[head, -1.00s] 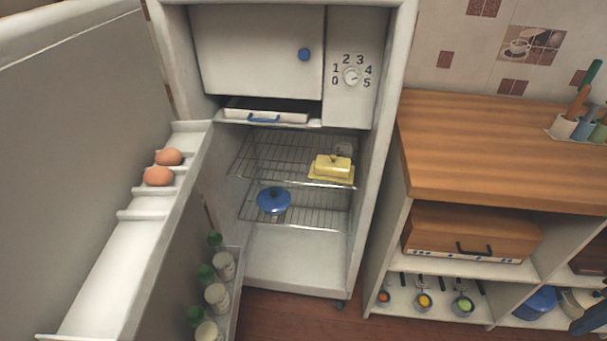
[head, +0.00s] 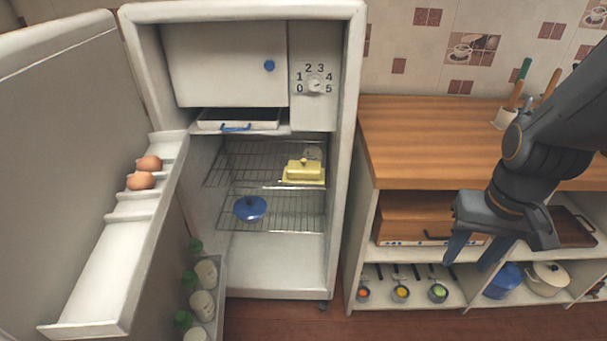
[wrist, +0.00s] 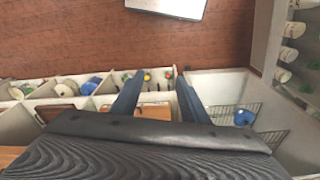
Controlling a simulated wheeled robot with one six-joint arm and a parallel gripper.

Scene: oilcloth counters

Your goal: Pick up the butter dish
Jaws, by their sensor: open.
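The yellow butter dish (head: 303,171) with its lid on sits on the upper wire shelf inside the open fridge, toward the right side. I cannot make it out in the wrist view. My gripper (head: 474,262) is at the right of the head view, in front of the low counter, well to the right of the fridge. Its two blue fingers are apart with nothing between them. In the wrist view the fingers (wrist: 157,88) point down toward the floor and shelves.
The fridge door stands open at left, holding eggs (head: 145,172) and green-capped bottles (head: 206,272). A blue lidded dish (head: 250,208) is on the lower wire shelf (head: 295,212). The fridge's right wall (head: 344,150) stands between my gripper and the shelves. The wooden countertop (head: 430,130) is mostly clear.

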